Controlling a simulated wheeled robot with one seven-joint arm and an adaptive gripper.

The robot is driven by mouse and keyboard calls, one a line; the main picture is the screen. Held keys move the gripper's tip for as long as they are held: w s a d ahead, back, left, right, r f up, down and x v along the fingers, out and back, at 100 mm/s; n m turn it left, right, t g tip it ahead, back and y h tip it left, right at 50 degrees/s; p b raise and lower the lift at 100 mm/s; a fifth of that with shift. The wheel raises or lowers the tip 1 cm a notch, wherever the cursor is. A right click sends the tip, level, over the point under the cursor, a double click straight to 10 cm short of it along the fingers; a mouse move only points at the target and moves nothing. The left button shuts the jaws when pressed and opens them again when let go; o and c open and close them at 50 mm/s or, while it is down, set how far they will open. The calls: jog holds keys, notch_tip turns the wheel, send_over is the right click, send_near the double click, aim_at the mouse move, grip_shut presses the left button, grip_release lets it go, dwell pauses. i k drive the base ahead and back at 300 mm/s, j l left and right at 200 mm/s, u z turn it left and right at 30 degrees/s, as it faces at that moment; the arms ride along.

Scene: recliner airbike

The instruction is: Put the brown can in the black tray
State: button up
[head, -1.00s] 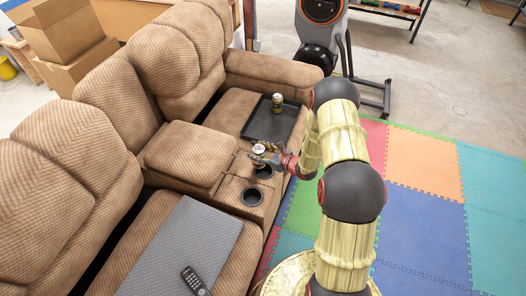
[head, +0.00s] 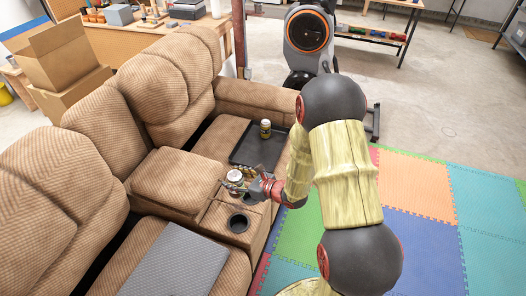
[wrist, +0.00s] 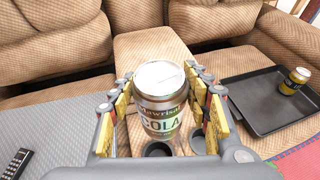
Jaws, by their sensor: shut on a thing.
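A can with a silver top, a brownish upper band and a "COLA" label (wrist: 158,100) is between my gripper's fingers in the wrist view. It also shows in the head view (head: 235,176), upright, over the console of the sofa. My gripper (head: 240,182) is shut on it, with one finger on each side. Cup holders show below and behind the can in the wrist view, so it appears to be above them. The black tray (head: 245,156) lies on the sofa seat beyond the console. In the wrist view the tray (wrist: 255,117) is to the right.
A yellow and dark can (head: 265,129) stands in the tray at its far side; the rest of the tray is bare. A cup holder (head: 238,222) in the console is empty. A grey mat (head: 175,262) covers the near seat. A remote (wrist: 17,163) lies on it.

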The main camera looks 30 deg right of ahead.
aim_at(265, 149)
jog(key=l+u, duration=0.4)
jog(key=l, duration=0.9)
jog(key=i+l+u, duration=0.35)
jog(key=i+l, duration=0.25)
jog(key=i, duration=0.35)
jog(key=u, duration=0.05)
